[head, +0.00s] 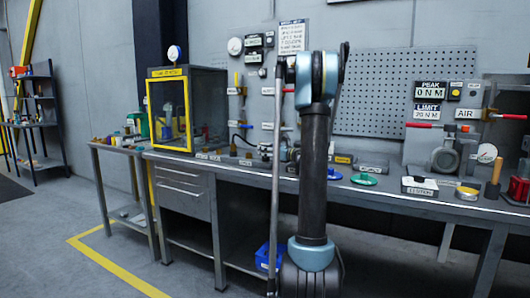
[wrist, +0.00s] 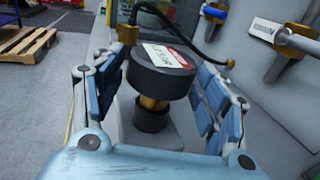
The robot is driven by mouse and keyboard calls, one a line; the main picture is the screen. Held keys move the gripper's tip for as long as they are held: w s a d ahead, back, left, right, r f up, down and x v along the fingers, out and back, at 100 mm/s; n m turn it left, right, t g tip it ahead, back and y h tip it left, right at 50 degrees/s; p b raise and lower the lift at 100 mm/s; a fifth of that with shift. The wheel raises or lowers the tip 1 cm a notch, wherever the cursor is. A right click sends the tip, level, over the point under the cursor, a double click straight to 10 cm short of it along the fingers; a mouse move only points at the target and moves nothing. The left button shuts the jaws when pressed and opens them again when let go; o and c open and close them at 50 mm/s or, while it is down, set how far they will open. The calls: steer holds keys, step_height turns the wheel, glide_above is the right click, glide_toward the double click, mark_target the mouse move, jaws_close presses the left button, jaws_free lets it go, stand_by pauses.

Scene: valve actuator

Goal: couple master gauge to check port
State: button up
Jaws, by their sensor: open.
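In the wrist view my gripper (wrist: 162,82) is open, with blue-padded fingers on the left and right of a dark round gauge body (wrist: 160,72). The body has a white and red label on top; I take it for the master gauge, though no dial face shows. A gap shows at the right pads; contact at the left cannot be told. A brass stem (wrist: 153,103) under it meets a dark round holder (wrist: 151,118). A brass fitting (wrist: 127,34) on a black hose (wrist: 178,28) is just behind the body. I cannot tell which part is the check port. The head view does not show the gripper.
In the wrist view, valves with a blue handle (wrist: 214,12) and a grey handle (wrist: 303,43) stick out at the right. In the head view, a long bench (head: 240,172) carries a yellow-framed cabinet (head: 168,113). A pegboard (head: 400,90) stands behind. My arm hides the bench's middle.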

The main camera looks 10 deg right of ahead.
steer(key=shift+x, duration=2.85)
steer(key=c, duration=1.4)
steer(key=shift+c, duration=0.4)
